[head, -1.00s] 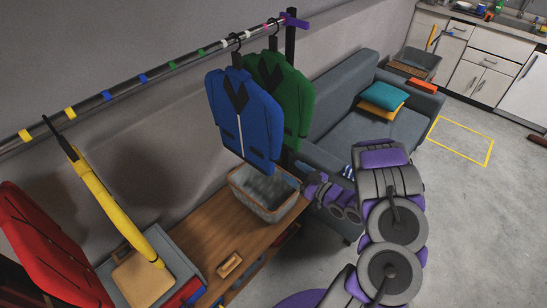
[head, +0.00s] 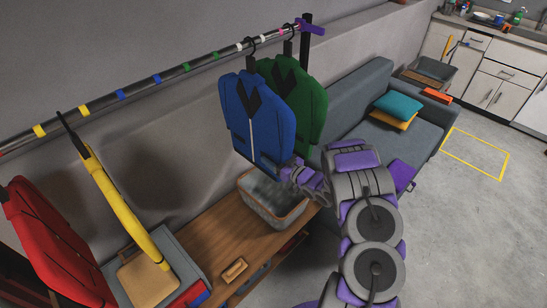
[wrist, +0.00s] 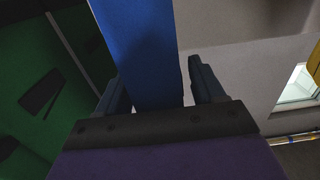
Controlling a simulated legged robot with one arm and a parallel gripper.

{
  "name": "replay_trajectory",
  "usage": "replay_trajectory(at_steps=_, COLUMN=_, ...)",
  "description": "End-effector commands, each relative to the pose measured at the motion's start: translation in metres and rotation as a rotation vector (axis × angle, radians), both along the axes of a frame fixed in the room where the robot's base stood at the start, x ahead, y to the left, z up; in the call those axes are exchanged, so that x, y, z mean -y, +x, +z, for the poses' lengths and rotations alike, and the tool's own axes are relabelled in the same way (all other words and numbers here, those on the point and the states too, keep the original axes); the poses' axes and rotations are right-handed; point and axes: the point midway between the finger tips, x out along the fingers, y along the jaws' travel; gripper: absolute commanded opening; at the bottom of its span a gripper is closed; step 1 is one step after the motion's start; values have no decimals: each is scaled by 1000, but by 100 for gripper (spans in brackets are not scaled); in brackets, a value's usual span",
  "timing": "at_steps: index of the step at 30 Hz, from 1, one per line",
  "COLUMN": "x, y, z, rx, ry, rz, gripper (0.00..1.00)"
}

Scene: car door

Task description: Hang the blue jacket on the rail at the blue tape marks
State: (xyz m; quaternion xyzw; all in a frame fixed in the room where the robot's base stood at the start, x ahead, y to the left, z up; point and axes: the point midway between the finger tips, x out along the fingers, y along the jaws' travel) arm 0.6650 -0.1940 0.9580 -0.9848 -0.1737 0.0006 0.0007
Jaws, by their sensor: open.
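The blue jacket (head: 262,120) hangs from a hanger on the rail (head: 205,61), near its right end. The blue tape marks (head: 121,94) and (head: 157,80) are on the rail further left. My gripper (head: 291,170) is at the jacket's lower right edge in the head view. In the wrist view, its fingers (wrist: 158,78) are apart, with a strip of the blue jacket (wrist: 140,45) between them. I cannot tell whether either finger touches the cloth.
A green jacket (head: 303,105) hangs just right of the blue one. A yellow garment (head: 120,205) and a red one (head: 45,240) hang at the left. A grey basket (head: 275,210) stands on the wooden bench (head: 205,240) below. The rail around the blue marks is clear.

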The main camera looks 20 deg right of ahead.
Motion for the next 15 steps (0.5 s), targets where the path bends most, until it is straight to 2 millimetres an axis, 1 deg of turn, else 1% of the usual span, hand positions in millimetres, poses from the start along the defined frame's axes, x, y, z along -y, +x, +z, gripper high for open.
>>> replay_trajectory(at_steps=3, x=-1, y=4, z=0, rx=0, ry=0, rz=-1, gripper=68)
replay_trajectory(at_steps=11, x=-1, y=4, z=0, rx=0, ry=0, rz=-1, gripper=68)
replay_trajectory(at_steps=15, x=-1, y=4, z=0, rx=0, ry=0, rz=-1, gripper=55)
